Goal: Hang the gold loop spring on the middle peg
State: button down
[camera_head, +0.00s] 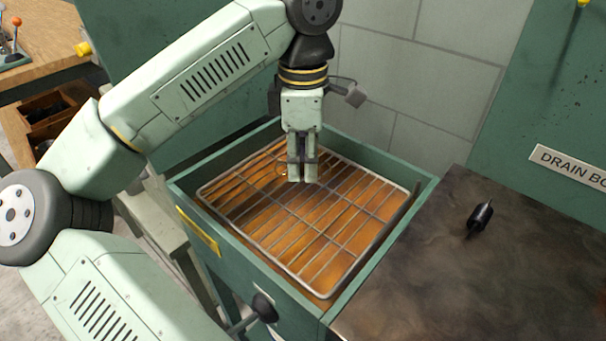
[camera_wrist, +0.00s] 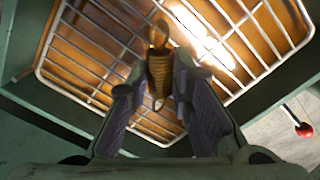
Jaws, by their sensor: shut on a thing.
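My gripper (camera_head: 302,178) points down over the green drain box. It is shut on the gold loop spring (camera_wrist: 160,72). In the wrist view the spring's coiled body sits between the two dark finger pads, with one loop beyond the fingertips and another end nearer the palm. In the head view the fingers mostly hide the spring. The spring is over the wire rack; I cannot tell how much space lies between them. No row of pegs can be made out, so the middle peg is not seen.
The drain box (camera_head: 420,200) has raised green walls around a wire rack (camera_head: 335,282) over an orange-brown bottom. A dark metal table (camera_head: 440,275) stands to the right with a small black part (camera_head: 480,216) on it. A grey wall (camera_head: 440,70) is behind.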

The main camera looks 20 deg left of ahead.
notch_tip(320, 180, up, 9)
jog(key=p, duration=0.2)
jog(key=shift+r+p, duration=0.1)
jog(key=shift+p, duration=0.25)
notch_tip(320, 180, up, 9)
jog(key=p, duration=0.9)
send_over(303, 163)
jog(key=shift+r, duration=0.1)
jog(key=shift+d, duration=0.1)
dwell(0.5)
